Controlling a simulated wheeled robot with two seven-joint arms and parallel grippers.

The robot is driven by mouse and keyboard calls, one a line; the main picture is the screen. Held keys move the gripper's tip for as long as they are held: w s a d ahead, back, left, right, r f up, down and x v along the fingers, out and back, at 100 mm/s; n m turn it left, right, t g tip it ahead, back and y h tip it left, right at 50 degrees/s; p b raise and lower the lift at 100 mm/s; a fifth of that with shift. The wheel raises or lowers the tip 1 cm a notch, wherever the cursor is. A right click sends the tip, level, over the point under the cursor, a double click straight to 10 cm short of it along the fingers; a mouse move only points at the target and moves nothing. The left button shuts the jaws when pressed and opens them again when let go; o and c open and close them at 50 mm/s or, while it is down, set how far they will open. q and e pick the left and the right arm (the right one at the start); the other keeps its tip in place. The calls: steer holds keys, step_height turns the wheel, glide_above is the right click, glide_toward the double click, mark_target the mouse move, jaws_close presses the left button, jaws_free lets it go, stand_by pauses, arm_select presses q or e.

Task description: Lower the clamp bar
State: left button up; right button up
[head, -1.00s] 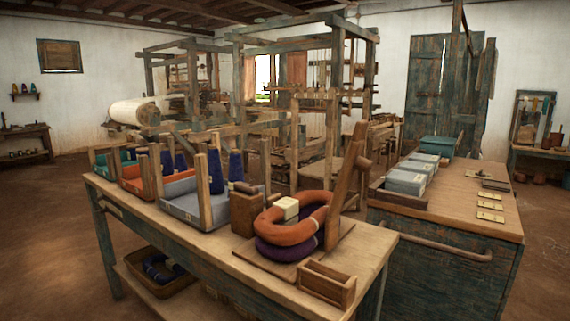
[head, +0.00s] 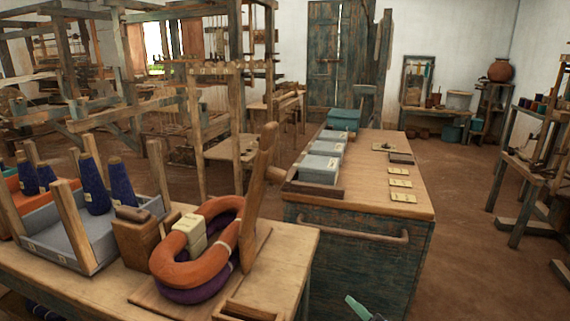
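The clamp bar (head: 257,185) is a wooden lever, raised and leaning slightly right, with a round peg on its right side. It rises from a flat wooden base board (head: 145,300) at the right end of the near table. Orange and purple yarn hanks (head: 178,272) lie stacked on the board beside the bar, with a cream block (head: 190,232) on top. A small green tip, seemingly part of my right gripper (head: 360,308), shows at the bottom edge, well apart from the bar; its opening cannot be judged. My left gripper is out of view.
A wooden box (head: 135,240) and a grey tray (head: 70,245) with blue cones stand left of the hanks. An open wooden box (head: 245,311) is at the table's front edge. A dark green cabinet (head: 350,245) stands behind to the right. Floor (head: 465,240) is open further right.

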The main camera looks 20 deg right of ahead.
mark_target(261, 184)
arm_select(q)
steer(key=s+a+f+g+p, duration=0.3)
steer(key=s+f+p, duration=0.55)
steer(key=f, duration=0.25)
arm_select(e)
steer(key=w+d+r+m+g+y+p, duration=0.3)
steer(key=r+m+y, duration=0.4)
steer(key=r+m, duration=0.75)
steer(key=w+r+m+g+y+p, duration=0.2)
steer(key=w+r+m+y+p, duration=0.45)
steer(key=m, duration=1.25)
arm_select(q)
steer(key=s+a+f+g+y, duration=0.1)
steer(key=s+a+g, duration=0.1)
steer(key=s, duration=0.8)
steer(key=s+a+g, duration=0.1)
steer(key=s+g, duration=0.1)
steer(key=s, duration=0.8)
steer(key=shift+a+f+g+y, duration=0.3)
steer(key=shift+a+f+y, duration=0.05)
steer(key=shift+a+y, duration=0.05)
arm_select(e)
steer(key=w+a+r, duration=0.2)
steer(key=w+a, duration=0.2)
steer(key=a, duration=0.6)
steer(key=shift+w+r, duration=0.15)
steer(key=shift+r, duration=0.2)
